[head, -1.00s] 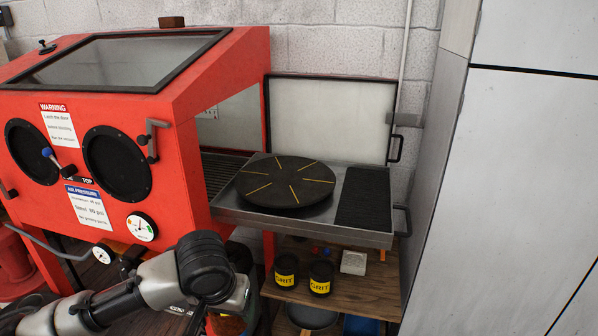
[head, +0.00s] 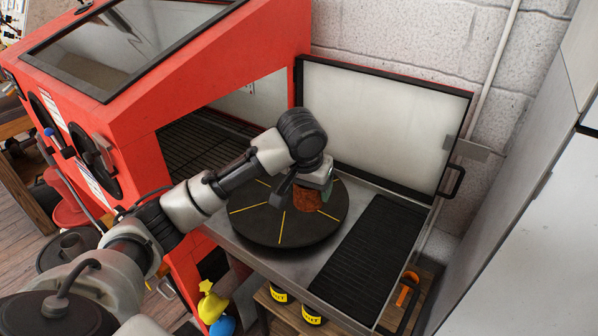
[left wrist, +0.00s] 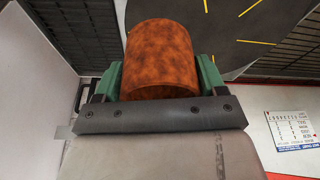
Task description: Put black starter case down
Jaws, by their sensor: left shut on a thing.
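My left gripper (head: 312,184) is over the right part of the round black turntable (head: 262,228) with yellow lines. It is shut on a rusty orange-brown cylinder (head: 305,200), which I take for the starter case, though its surface does not look black. In the left wrist view the cylinder (left wrist: 160,55) sits between the green fingers of my left gripper (left wrist: 160,78), and part of the turntable (left wrist: 228,25) shows beyond it. I cannot tell whether the cylinder touches the turntable. My right gripper is not in view.
The turntable sits on a metal shelf (head: 300,268) beside the red blasting cabinet (head: 160,110). A black ribbed mat (head: 365,255) lies to its right. The open door (head: 385,120) stands behind. Grey cabinet panels (head: 535,220) close off the right side.

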